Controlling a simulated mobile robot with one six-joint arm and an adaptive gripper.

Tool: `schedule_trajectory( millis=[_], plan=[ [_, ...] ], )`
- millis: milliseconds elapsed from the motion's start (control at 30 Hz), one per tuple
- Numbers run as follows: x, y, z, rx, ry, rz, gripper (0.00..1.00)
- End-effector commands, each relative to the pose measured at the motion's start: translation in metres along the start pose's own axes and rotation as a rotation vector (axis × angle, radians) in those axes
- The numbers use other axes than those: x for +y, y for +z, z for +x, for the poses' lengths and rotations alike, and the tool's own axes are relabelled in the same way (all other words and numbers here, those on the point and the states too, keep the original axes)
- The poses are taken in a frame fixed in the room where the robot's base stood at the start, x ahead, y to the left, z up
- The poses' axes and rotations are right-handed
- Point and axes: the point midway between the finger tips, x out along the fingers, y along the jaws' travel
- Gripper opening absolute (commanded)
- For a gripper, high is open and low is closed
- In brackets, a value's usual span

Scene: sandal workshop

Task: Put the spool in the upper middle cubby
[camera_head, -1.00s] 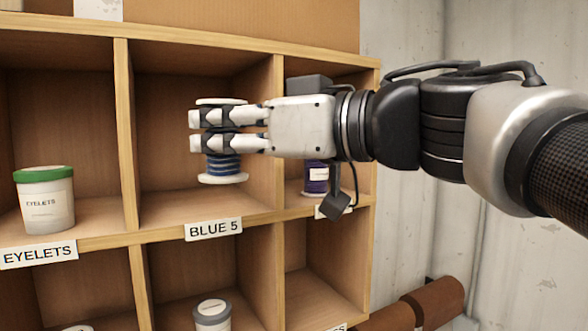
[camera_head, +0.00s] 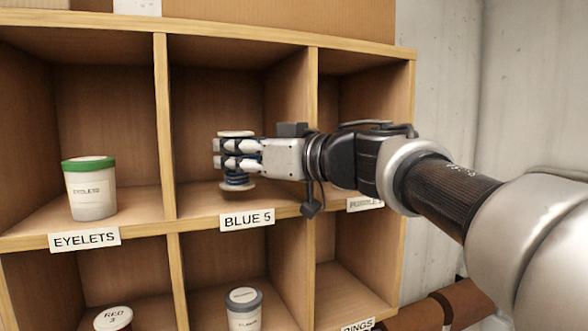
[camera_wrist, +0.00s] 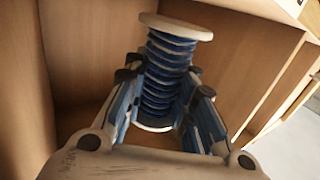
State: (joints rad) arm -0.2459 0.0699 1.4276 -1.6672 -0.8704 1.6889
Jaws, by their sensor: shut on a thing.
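The spool (camera_head: 237,183) has white flanges and blue thread. My gripper (camera_head: 222,153) is shut on it and holds it upright, partly hiding its middle. In the wrist view the spool (camera_wrist: 171,70) stands between the two fingers, with blue thread and a pale flange showing.
A green-lidded EYELETS jar (camera_head: 90,190) stands in the upper left cubby. A wooden divider (camera_head: 309,95) is right of the spool. Brown rolls (camera_head: 440,307) lie at lower right.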

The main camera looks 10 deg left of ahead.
Motion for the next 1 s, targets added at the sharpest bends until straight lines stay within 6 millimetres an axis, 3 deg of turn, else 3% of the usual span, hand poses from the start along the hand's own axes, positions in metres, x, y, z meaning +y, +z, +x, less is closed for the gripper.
schedule_trajectory(
  millis=[100, 600, 633, 900, 1000],
  plan=[
    [0.001, 0.018, 0.002, -0.001, 0.000, 0.002, 0.00],
    [0.002, 0.025, 0.004, 0.001, 0.000, 0.001, 0.00],
    [0.002, 0.024, 0.004, 0.001, 0.000, 0.001, 0.26],
    [0.002, 0.024, 0.004, 0.000, 0.000, 0.000, 0.44],
    [0.002, 0.024, 0.004, 0.000, 0.000, 0.000, 0.45]
  ],
)
